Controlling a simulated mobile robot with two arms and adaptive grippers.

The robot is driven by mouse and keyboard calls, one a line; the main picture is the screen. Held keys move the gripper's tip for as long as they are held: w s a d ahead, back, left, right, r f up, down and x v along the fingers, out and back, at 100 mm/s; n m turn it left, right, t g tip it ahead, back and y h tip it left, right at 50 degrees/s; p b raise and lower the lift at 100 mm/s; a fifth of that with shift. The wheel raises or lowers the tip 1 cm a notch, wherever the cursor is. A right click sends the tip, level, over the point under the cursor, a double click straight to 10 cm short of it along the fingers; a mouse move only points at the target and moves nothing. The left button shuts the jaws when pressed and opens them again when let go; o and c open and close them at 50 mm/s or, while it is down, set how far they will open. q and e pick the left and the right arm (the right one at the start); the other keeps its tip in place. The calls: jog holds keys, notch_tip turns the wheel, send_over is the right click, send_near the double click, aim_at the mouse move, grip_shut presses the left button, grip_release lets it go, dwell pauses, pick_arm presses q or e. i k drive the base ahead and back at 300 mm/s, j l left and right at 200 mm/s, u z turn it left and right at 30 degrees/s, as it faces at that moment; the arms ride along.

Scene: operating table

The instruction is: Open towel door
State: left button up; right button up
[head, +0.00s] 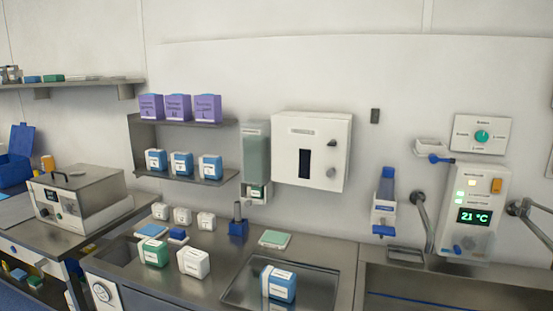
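A white wall-mounted box (285,155), which looks like the towel dispenser, hangs in the middle of the head view. Its front is closed and has a dark upright window (304,163). A small dark knob (333,143) and a round grey knob (331,172) sit at the right of the front. Neither of my grippers shows in the head view, and nothing is seen touching the box.
A soap-type dispenser (256,158) hangs just left of the box. A shelf (205,179) with blue-white and purple boxes is further left. Below, a steel counter (215,270) holds several small containers. A control panel (474,200) with curved metal pipes stands at right.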

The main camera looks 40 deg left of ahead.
aim_at(302, 157)
jog(key=u, duration=1.05)
jog(key=j, duration=0.1)
jog(key=i, duration=0.05)
